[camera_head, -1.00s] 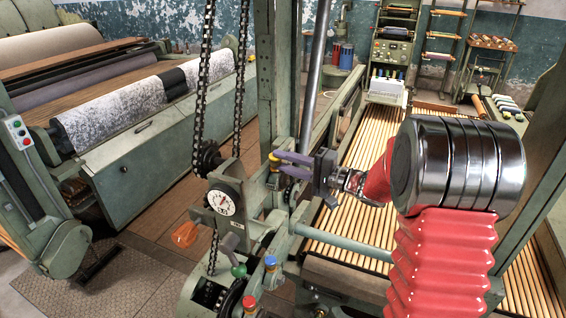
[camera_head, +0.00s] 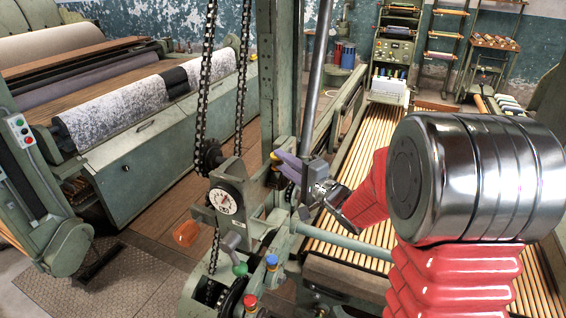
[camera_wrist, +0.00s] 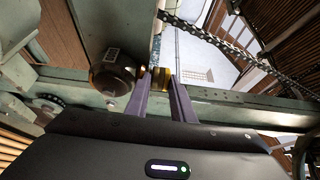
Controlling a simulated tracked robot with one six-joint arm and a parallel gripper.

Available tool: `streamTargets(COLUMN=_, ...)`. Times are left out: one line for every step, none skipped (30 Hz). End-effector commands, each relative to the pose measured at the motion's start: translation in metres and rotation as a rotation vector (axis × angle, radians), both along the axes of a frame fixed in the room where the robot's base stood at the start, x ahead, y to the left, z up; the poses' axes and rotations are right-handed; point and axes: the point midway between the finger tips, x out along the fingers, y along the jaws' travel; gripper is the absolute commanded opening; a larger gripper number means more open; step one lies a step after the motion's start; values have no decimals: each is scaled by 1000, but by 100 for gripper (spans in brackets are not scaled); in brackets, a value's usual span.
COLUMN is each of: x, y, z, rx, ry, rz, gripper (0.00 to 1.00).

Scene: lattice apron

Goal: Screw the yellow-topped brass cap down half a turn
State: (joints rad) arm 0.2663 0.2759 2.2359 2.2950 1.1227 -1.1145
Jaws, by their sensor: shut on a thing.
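The yellow-topped brass cap (camera_head: 274,155) sits on the side of the green machine frame, above the white dial. In the wrist view the brass cap (camera_wrist: 157,77) shows between the two fingertips. My gripper (camera_head: 280,160), with purple fingers, is shut on the cap; the fingers reach it from the right and hide much of it in the head view. The fingertips also show in the wrist view (camera_wrist: 161,80). I cannot see the cap's thread or how far down it sits.
A blue-topped cap (camera_head: 271,261) and a red-topped cap (camera_head: 249,302) stand lower on the same machine, near a green knob (camera_head: 240,269). The white dial (camera_head: 224,200) and hanging chains (camera_head: 205,75) are close to the left of my gripper. A green post (camera_head: 281,80) rises just behind.

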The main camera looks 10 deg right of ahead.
Motion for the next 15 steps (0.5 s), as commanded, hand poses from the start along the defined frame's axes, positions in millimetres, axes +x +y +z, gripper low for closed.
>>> streamTargets(x=-1, y=2, z=-3, rx=-2, ry=6, rz=1, gripper=0)
streamTargets(x=-1, y=2, z=-3, rx=-2, ry=6, rz=0, gripper=0)
streamTargets(x=-1, y=2, z=-3, rx=-2, ry=6, rz=0, gripper=0)
streamTargets(x=-1, y=2, z=-3, rx=-2, ry=6, rz=1, gripper=0)
streamTargets(x=-1, y=2, z=-3, rx=-2, ry=6, rz=1, gripper=0)
streamTargets(x=-1, y=2, z=-3, rx=-2, ry=6, rz=1, gripper=0)
streamTargets(x=-1, y=2, z=-3, rx=-2, ry=6, rz=1, gripper=0)
streamTargets(x=-1, y=2, z=-3, rx=-2, ry=7, rz=2, gripper=0)
streamTargets(x=-1, y=2, z=-3, rx=-2, ry=7, rz=2, gripper=23)
streamTargets(x=-1, y=2, z=-3, rx=-2, ry=7, rz=2, gripper=25)
streamTargets(x=-1, y=2, z=-3, rx=-1, ry=7, rz=2, gripper=27)
streamTargets(x=-1, y=2, z=-3, rx=-2, ry=6, rz=2, gripper=30)
streamTargets(x=-1, y=2, z=-3, rx=-2, ry=6, rz=1, gripper=30)
streamTargets(x=-1, y=2, z=-3, rx=-1, ry=5, rz=1, gripper=30)
streamTargets(x=-1, y=1, z=-3, rx=-1, ry=5, rz=1, gripper=30)
